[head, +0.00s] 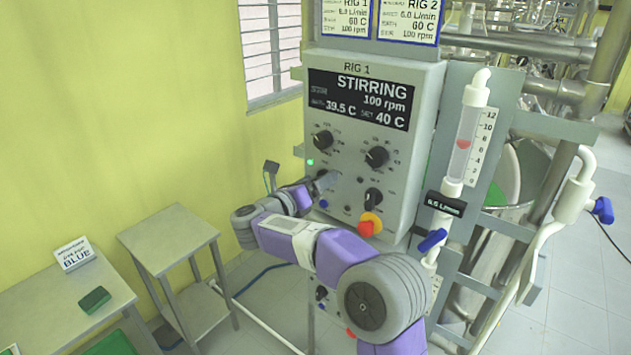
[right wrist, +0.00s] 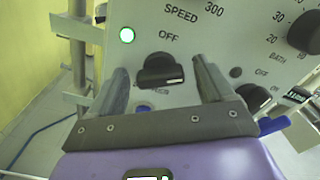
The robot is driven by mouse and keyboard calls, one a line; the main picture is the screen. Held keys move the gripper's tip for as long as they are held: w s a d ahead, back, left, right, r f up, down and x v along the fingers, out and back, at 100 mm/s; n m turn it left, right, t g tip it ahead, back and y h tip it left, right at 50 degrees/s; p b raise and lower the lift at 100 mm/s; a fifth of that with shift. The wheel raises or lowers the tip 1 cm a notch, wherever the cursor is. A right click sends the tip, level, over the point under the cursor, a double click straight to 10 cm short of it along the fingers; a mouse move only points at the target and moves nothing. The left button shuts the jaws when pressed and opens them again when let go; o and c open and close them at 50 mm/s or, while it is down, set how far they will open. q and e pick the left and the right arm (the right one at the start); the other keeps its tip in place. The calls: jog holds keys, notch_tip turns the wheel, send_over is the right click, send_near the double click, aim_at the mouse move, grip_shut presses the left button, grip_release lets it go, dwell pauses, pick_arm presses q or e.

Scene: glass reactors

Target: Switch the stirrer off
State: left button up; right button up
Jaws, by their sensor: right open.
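The RIG 1 control box (head: 430,95) has a black display (head: 358,98) reading STIRRING, 100 rpm, 39.5 C, set 40 C. Its speed dial (head: 322,140) is at the upper left, and a green lamp (head: 310,161) below it is lit, also in the right wrist view (right wrist: 127,35). The black stirrer switch knob (right wrist: 160,68) sits under the word OFF. My right gripper (right wrist: 160,72) is open, one finger on each side of this knob; contact is unclear. In the head view my right gripper (head: 318,187) partly hides the switch. My left gripper is not in view.
Right of the switch are the bath dial (head: 376,156), another switch (head: 373,198) and a red stop button on yellow (head: 368,223). A flow tube (head: 466,140) and piping stand further right. Metal tables (head: 170,232) stand at left.

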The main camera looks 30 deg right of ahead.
jog(key=shift+c, duration=0.3)
jog(key=c, duration=1)
jog(key=shift+n, duration=0.3)
jog(key=shift+f+n+p, duration=0.15)
jog(key=shift+n+p, duration=1.15)
jog(key=shift+n, duration=4.4)
jog(key=shift+w, duration=0.1)
jog(key=o, duration=1.1)
jog(key=shift+c, duration=0.2)
